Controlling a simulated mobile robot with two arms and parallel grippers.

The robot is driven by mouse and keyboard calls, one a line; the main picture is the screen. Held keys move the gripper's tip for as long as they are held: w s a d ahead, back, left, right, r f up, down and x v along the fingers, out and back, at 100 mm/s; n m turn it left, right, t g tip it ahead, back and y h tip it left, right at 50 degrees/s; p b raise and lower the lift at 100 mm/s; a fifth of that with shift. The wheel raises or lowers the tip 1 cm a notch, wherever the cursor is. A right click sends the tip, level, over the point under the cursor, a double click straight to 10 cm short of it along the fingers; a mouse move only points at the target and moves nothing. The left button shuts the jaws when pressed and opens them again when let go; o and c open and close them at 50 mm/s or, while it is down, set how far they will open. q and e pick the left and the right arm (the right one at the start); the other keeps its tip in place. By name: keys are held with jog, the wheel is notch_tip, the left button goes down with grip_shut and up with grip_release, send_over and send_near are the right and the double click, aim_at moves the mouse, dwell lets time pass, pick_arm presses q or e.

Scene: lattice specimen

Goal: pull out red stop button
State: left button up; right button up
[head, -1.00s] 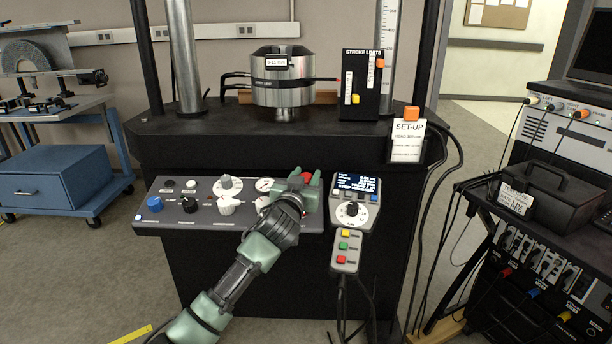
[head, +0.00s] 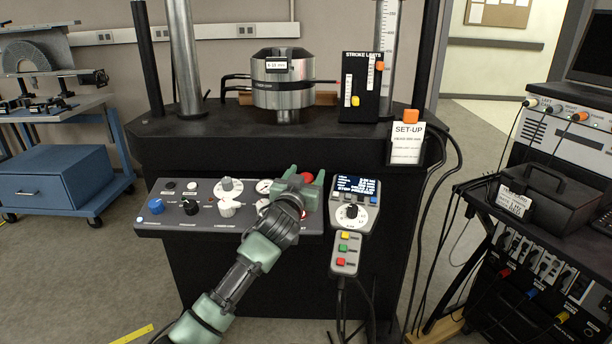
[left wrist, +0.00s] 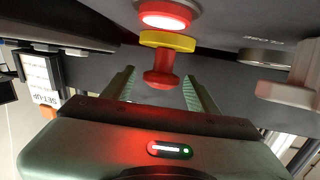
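The red stop button (left wrist: 161,80) is a mushroom head on a short stem with a yellow collar (left wrist: 168,41) in the left wrist view. It stands between the two green fingers of my left gripper (left wrist: 160,88), with a visible gap on each side, so the gripper is open. In the head view the red button (head: 307,177) shows between the fingertips of my left gripper (head: 304,181), at the right end of the grey control panel (head: 165,221). The gripper hides part of the panel there. My right gripper is not in view.
A lit red lamp (left wrist: 164,16) sits close to the button. A pendant with a display (head: 356,185), a dial and coloured buttons is just right of the gripper. Panel knobs, including a white one (head: 228,208), lie to its left. A SET-UP card (head: 406,145) stands behind.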

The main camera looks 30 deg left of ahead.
pick_arm(q)
jog(key=shift+s+d, duration=0.1)
jog(key=shift+s, duration=0.15)
jog(key=v, duration=0.6)
jog(key=shift+s+d+p, duration=0.1)
jog(key=shift+s+p, duration=0.05)
jog(key=shift+p, duration=0.2)
jog(key=shift+s+d+r, duration=0.1)
jog(key=shift+s+d, duration=0.05)
jog(key=shift+s, duration=0.3)
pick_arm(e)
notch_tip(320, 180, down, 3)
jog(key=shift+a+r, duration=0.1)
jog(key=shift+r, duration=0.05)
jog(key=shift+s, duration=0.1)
